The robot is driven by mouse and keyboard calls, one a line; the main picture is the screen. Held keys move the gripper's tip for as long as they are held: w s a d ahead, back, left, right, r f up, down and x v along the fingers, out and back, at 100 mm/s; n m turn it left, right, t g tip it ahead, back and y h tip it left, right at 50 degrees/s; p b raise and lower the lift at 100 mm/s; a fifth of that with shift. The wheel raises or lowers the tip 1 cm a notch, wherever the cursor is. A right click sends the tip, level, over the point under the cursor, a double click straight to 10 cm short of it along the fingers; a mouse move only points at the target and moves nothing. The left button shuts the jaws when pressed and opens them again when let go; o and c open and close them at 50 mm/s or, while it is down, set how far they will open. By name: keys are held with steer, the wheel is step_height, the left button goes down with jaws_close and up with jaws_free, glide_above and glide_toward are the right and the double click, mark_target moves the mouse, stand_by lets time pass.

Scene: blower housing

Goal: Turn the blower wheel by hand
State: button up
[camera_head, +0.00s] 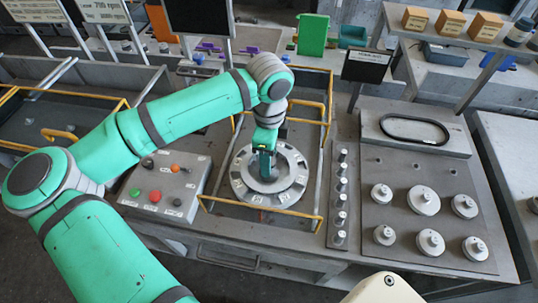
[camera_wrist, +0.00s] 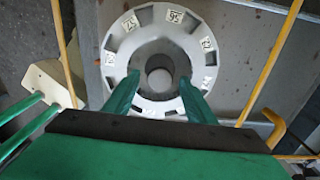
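The blower wheel (camera_head: 241,179) is a round, light grey disc inside a yellow-railed bay on the bench. In the wrist view the wheel (camera_wrist: 119,62) shows a ring of dark slots, several white number labels and a dark recess with a round grey hub (camera_wrist: 160,80). My gripper (camera_head: 266,170) points down over the middle of the wheel. In the wrist view my gripper's (camera_wrist: 159,84) two green fingers are wide apart, one on each side of the hub, with nothing visibly held. I cannot tell whether the fingertips touch the wheel.
Yellow rails (camera_head: 322,150) surround the wheel closely. A control box (camera_head: 165,185) with coloured buttons stands to the left. A strip of several knobs (camera_head: 340,197) and a plate with several round weights (camera_head: 423,200) lie to the right. A dark display (camera_head: 367,66) stands behind.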

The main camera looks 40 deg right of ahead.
jaws_close()
steer(key=shift+m, duration=0.5)
steer(key=shift+o, duration=0.6)
jaws_free()
steer(key=shift+r, duration=0.1)
step_height(320, 180, up, 11)
